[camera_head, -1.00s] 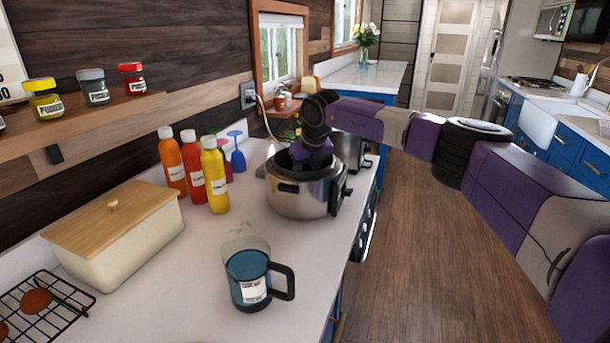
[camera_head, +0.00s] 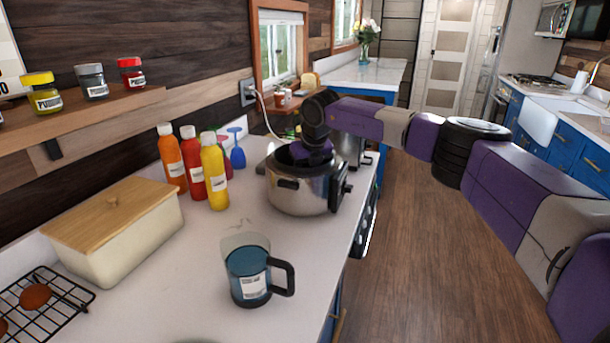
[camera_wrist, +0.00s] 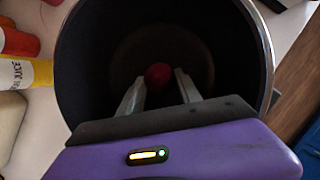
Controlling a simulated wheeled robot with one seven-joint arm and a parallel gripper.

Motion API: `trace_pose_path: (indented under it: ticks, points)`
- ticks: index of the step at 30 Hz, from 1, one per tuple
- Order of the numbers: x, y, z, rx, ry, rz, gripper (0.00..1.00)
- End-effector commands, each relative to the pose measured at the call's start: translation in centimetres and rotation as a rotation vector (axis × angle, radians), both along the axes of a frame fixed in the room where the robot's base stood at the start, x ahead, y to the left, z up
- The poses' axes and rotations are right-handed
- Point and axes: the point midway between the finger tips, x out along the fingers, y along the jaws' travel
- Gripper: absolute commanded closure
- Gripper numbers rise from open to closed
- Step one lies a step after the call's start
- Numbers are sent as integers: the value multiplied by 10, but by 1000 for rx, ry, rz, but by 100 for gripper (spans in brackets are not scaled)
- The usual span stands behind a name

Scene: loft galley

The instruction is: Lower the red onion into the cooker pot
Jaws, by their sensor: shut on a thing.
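The cooker pot (camera_head: 298,193) is a steel pot with dark handles, standing on the white counter. In the wrist view its rim (camera_wrist: 268,50) rings the dark inside. My gripper (camera_wrist: 160,85) points down into the pot, its two pale fingers inside the opening. They are shut on the red onion (camera_wrist: 158,74), which shows as a small red ball between the fingertips. Whether the onion touches the pot floor I cannot tell. In the head view the pot wall hides the fingers and the onion; only my wrist shows above the rim.
Orange, red and yellow bottles (camera_head: 214,172) stand left of the pot, with coloured goblets (camera_head: 236,150) behind them. A blue-filled jug (camera_head: 248,275) is nearer on the counter. A lidded cream box (camera_head: 120,245) sits at left. Another metal appliance stands close behind the pot.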

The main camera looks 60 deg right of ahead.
Motion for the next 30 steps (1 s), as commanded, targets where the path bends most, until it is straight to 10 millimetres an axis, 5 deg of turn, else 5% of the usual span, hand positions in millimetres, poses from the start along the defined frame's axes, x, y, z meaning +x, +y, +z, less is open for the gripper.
trace_pose_path:
  ticks: [1,2,6,17,30]
  points:
    - [0,0,0,0,0,0,99]
    - [0,0,0,0,0,0,57]
    - [0,0,0,0,0,0,34]
    - [-1,0,5,-1,-1,0,34]
    - [-22,12,62,-2,-1,0,34]
